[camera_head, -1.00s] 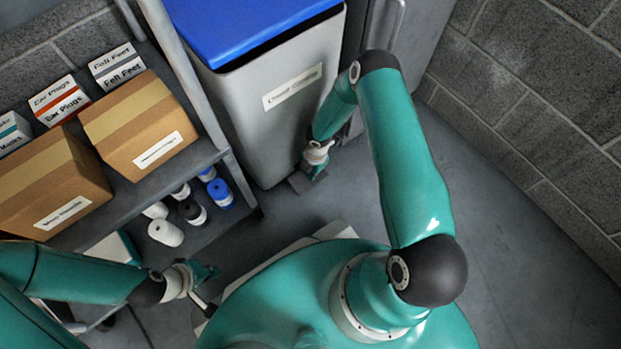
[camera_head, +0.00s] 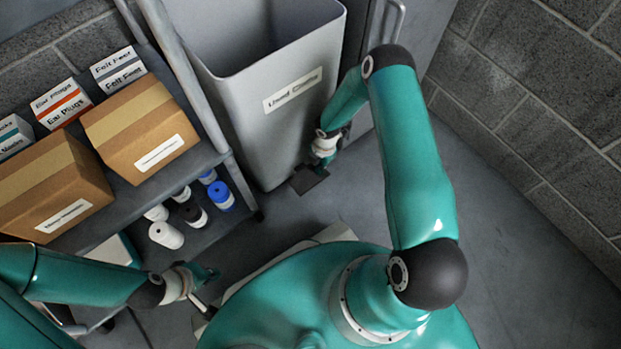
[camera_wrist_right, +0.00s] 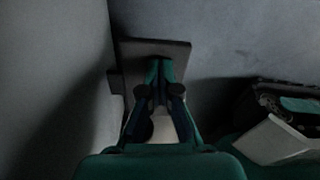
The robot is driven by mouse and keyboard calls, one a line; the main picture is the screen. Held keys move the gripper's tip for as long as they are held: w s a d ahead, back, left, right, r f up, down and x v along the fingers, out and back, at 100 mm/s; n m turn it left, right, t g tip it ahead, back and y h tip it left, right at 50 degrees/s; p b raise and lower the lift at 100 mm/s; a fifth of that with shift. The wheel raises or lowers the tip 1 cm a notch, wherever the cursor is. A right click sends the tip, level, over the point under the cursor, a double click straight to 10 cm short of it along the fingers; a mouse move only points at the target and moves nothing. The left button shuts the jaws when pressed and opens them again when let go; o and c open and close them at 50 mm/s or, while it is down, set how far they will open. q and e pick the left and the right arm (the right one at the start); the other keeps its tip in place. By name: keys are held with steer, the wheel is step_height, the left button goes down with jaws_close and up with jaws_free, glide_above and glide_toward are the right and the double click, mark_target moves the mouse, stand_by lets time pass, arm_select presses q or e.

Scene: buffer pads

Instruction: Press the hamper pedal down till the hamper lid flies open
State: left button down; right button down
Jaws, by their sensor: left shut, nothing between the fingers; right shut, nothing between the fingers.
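The grey hamper (camera_head: 262,131) stands at the top middle of the head view with a label on its front. Its top is uncovered and I see into its empty-looking inside; the blue lid is not in view. The dark pedal (camera_head: 308,181) sticks out at the hamper's front base; it also shows in the right wrist view (camera_wrist_right: 165,50). My right gripper (camera_head: 324,165) is shut and empty, just over the pedal; in the right wrist view its fingertips (camera_wrist_right: 160,68) overlap the plate. Whether they touch it I cannot tell. My left gripper (camera_head: 212,273) is shut and empty at lower left.
A shelf rack (camera_head: 205,160) on the left holds cardboard boxes (camera_head: 142,125), small cartons and several bottles (camera_head: 221,194). A grey cabinet (camera_head: 405,45) stands right of the hamper, before a block wall (camera_head: 545,110). Floor (camera_head: 520,270) at the right is clear.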

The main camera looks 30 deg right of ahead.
step_height(320, 180, up, 11)
steer(key=d, duration=0.1)
steer(key=shift+f, duration=0.2)
stand_by(1.0)
